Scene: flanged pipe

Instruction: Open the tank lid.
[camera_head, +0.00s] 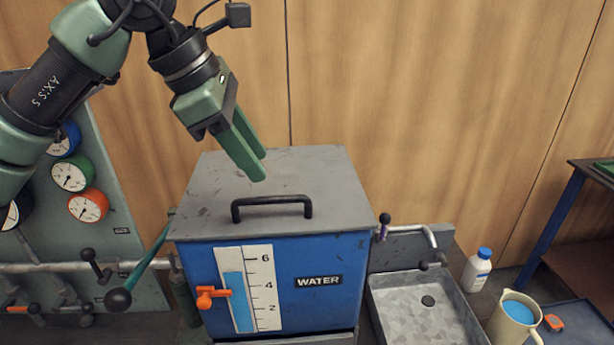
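The blue water tank (300,265) stands at the centre, with a "WATER" label and a level gauge on its front. Its grey lid (320,178) lies flat on top and looks closed. A black bar handle (272,203) runs along the lid near its front edge. My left gripper (258,178) comes in from the upper left and points down over the lid, a little behind and above the handle. Its two green fingers are close together with nothing seen between them; I cannot tell whether they are fully shut. My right gripper is not in view.
A sink (425,305) with a tap stands right of the tank, beside a white bottle (477,270) and a jug (514,318). A gauge panel (110,235) and a lever with a black knob (119,299) are at left. A wooden wall is behind.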

